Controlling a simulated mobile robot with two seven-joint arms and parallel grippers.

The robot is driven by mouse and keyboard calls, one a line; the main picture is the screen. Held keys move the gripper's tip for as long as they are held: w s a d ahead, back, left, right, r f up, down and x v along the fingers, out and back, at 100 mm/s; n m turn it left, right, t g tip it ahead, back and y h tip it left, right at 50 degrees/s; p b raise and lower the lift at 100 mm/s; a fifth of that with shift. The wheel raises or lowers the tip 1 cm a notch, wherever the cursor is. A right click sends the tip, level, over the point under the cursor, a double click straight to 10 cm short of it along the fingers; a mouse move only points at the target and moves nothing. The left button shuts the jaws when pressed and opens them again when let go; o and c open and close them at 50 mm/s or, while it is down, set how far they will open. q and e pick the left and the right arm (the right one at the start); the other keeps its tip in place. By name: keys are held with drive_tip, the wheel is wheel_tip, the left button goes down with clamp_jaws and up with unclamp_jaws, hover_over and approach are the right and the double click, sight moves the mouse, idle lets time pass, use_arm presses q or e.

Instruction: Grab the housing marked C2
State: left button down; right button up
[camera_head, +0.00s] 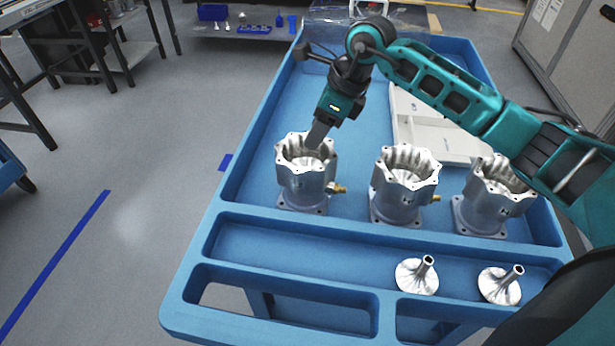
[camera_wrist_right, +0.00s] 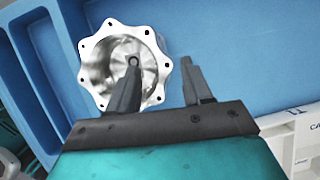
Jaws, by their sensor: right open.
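Three silver machined housings with scalloped, open tops stand upright in a row on a blue cart: the left one (camera_head: 302,180), the middle one (camera_head: 402,190) and the right one (camera_head: 486,205). No C2 mark is legible on any of them. My right gripper (camera_head: 318,140) is open at the top of the left housing, pointing down. In the right wrist view the gripper (camera_wrist_right: 160,62) has one finger across the opening of that housing (camera_wrist_right: 97,55) and the other outside its rim. Contact cannot be told. My left gripper is out of view.
The blue cart (camera_head: 235,226) has raised rims and front compartments. Two silver cone-shaped parts, one left (camera_head: 415,277) and one right (camera_head: 498,288), lie in the front tray. A white container (camera_head: 425,130) sits behind the housings. Cart surface left of the left housing is clear.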

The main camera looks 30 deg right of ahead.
sight(314, 157)
drive_tip(key=x, duration=0.4)
drive_tip(key=shift+d+f, duration=0.1)
drive_tip(key=shift+d, duration=0.2)
drive_tip(key=shift+c, duration=0.3)
clamp_jaws()
drive_tip(key=shift+d, duration=0.1)
idle(0.5)
